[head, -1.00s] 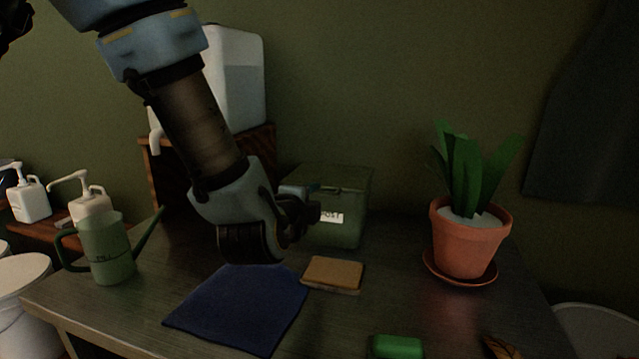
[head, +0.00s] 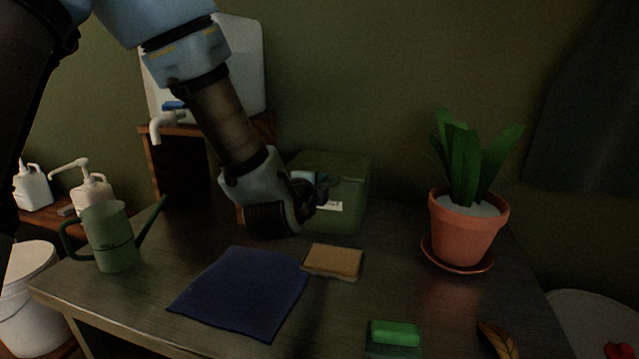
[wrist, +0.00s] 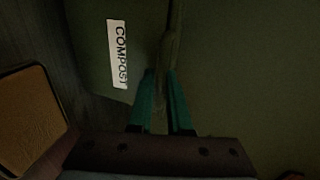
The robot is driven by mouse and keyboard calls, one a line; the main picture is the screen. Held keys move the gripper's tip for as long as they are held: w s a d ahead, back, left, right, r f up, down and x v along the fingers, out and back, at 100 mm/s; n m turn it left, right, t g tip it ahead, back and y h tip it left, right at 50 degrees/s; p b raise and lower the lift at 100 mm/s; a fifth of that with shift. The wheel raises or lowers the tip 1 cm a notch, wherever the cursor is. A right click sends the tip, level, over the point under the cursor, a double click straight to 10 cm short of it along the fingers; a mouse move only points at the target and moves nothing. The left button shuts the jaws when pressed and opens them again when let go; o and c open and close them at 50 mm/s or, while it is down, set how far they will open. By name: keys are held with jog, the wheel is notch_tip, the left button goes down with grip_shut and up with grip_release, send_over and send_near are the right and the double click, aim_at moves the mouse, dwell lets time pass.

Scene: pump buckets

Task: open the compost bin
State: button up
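The compost bin (head: 345,195) is a dark green box with a white label, at the back of the table; its lid looks down. In the wrist view the bin front (wrist: 90,55) fills the upper left, with the COMPOST label (wrist: 118,54) turned sideways. The lid's rim (wrist: 174,30) runs down toward my fingers. My gripper (head: 318,188) is at the bin's front, covering part of the label. Its two teal fingers (wrist: 161,85) are a small gap apart, with a dark part of the lid edge between them; whether they press on it is unclear.
A tan sponge (head: 333,261) and a blue cloth (head: 240,294) lie in front of the bin. A potted plant (head: 464,225) stands right, a green watering can (head: 112,240) left. A green block (head: 395,333) is near the front edge. A white water tank (head: 240,65) stands behind my arm.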

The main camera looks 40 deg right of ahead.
grip_shut()
dwell(0.9)
jog(key=shift+r, duration=0.1)
